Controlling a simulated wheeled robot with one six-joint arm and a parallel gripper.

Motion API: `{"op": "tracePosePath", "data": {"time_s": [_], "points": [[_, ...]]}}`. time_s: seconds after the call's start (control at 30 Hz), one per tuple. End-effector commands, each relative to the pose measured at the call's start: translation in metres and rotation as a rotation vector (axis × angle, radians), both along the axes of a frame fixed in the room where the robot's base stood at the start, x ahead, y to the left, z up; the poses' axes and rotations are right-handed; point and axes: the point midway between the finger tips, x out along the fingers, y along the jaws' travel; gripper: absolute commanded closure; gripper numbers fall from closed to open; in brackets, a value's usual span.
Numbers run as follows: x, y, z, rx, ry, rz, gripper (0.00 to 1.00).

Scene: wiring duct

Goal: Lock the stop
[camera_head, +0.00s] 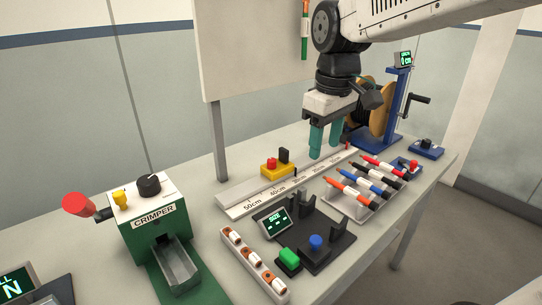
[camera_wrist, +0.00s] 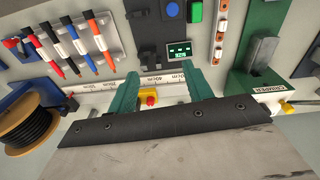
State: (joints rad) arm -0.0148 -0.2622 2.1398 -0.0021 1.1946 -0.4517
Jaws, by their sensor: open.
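The stop is a small yellow block with a red knob and a dark upright plate (camera_head: 277,165). It sits on the white measuring rail (camera_head: 238,210), near the 40cm and 30cm marks. My gripper (camera_head: 324,150) is open and empty, pointing down, to the right of the stop in the head view. In the wrist view the stop (camera_wrist: 148,97) shows in the gap between the two green fingers (camera_wrist: 160,78), nearer the left one. The fingers appear apart from the stop. Part of the stop is hidden in the wrist view by my gripper body.
A green crimper (camera_head: 157,220) stands at the left front. A dark device with a screen (camera_head: 307,235) and a rack of coloured pens or wires (camera_head: 365,185) lie before the rail. A cable spool (camera_head: 375,110) stands behind right. A board on a post (camera_head: 220,140) rises behind.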

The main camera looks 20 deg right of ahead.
Motion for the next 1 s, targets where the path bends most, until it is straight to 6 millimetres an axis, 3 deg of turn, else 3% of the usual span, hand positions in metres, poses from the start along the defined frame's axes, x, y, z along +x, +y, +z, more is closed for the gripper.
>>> {"op": "tracePosePath", "data": {"time_s": [0.03,0.17,0.3,0.5,0.7,1.0], "points": [[0.027,0.002,-0.003,-0.003,0.012,0.054,0.49],[0.089,0.006,-0.012,-0.01,0.026,0.202,0.49],[0.154,0.012,-0.034,-0.017,0.042,0.362,0.49],[0.231,0.021,-0.077,-0.021,0.058,0.565,0.49],[0.272,0.025,-0.108,-0.023,0.066,0.682,0.49],[0.28,0.026,-0.14,-0.023,0.07,0.713,0.49]]}}
